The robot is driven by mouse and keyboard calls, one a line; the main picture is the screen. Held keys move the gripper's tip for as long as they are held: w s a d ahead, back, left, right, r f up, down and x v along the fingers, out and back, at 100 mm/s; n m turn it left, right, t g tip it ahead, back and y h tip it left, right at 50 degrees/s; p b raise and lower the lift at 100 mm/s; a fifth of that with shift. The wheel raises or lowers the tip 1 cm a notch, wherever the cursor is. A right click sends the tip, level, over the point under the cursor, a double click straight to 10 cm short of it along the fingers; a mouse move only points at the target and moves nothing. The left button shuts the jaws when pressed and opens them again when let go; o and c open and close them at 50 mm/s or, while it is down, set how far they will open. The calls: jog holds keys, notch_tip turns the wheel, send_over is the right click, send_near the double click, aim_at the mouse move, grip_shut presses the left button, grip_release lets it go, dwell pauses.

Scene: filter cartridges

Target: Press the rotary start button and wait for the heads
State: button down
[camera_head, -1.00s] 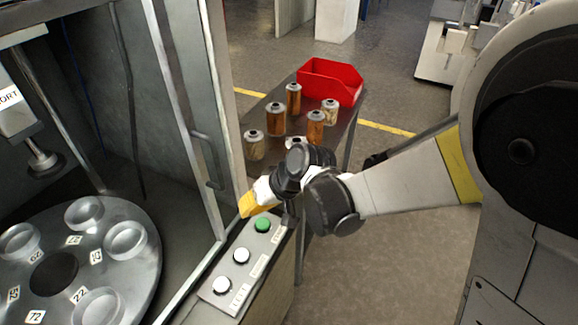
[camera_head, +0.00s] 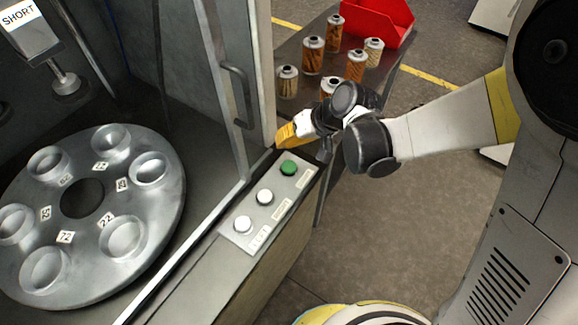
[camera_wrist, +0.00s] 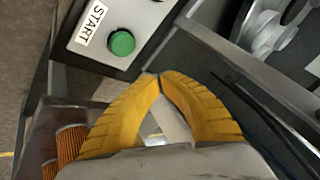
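The green start button (camera_head: 289,168) is at the far end of the grey button panel (camera_head: 240,238). In the wrist view the green button (camera_wrist: 121,42) sits beside a START label (camera_wrist: 92,25), just beyond the fingertips. My gripper (camera_head: 280,143) has yellow fingers and is just behind the green button in the head view. In the wrist view my gripper (camera_wrist: 158,75) has its fingertips together with nothing between them, apart from the button. The round rotary table (camera_head: 165,215) has several empty cups and number labels. A head marked SHORT (camera_head: 28,35) hangs above it.
Two white buttons (camera_head: 265,197) (camera_head: 243,224) share the panel. The machine's door frame with a handle (camera_head: 237,95) stands just left of my gripper. Behind, a side table (camera_head: 290,50) holds several orange and pale cartridges (camera_head: 313,55) and a red bin (camera_head: 368,22).

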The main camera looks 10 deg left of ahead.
aim_at(285, 165)
notch_tip(285, 165, down, 7)
jog(key=b, duration=0.5)
jog(key=shift+f, duration=0.2)
jog(key=shift+f+b, duration=0.1)
jog(key=shift+b, duration=0.25)
dwell(0.7)
jog(key=shift+f+b, duration=0.3)
jog(key=shift+f+b, duration=0.55)
dwell(0.7)
jog(key=shift+r+p, duration=0.75)
jog(key=shift+r, duration=0.25)
jog(key=shift+r+p, duration=1.8)
jog(key=shift+r, duration=0.7)
